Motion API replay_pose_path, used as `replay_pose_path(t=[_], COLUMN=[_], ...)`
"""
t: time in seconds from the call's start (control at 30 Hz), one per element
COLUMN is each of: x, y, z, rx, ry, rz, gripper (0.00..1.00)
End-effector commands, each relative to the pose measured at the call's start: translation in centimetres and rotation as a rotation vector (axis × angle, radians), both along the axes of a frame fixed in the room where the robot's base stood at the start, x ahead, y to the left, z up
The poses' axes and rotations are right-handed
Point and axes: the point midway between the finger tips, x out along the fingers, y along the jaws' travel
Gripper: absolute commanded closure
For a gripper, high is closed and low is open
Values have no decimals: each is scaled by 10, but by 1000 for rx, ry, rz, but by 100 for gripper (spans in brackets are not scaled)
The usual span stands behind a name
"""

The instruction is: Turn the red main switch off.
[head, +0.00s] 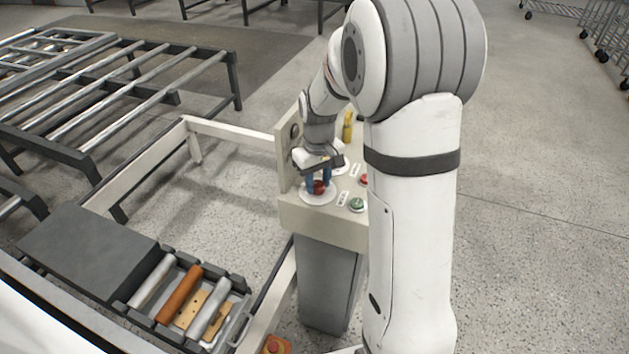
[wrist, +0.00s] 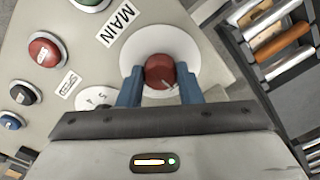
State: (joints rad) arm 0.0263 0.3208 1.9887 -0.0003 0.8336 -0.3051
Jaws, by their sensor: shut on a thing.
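The red main switch (wrist: 160,72) is a round knob on a white disc (wrist: 183,48), next to a label reading MAIN (wrist: 118,24). In the head view the switch (head: 319,187) sits at the front left corner of the control panel. My gripper (wrist: 158,84) has its two blue fingers on either side of the knob, shut on it. In the head view my gripper (head: 319,180) points down onto the switch. A small pale mark shows on the knob's lower edge in the wrist view. The knob's contact faces are hidden by the fingers.
The beige panel (head: 300,216) also bears a green button (head: 357,204), a red button (wrist: 45,50) and dark knobs. A roller conveyor (head: 150,285) lies at the lower left, and a red button on a yellow box (head: 275,345) is near the front.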

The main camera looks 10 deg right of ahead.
Motion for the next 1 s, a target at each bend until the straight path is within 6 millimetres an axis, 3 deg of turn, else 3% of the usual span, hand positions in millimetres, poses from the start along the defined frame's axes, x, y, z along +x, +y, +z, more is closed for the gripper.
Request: replay_pose_path(t=[0.37, 0.4, 0.63, 1.0], x=[4, 4, 2, 2], y=[0, 0, 0, 0], z=[3, 3, 2, 10], rx=[0, 0, 0, 0], ry=[-16, -16, -8, -6], rz=[5, 5, 4, 4], gripper=[91, 67, 48, 46])
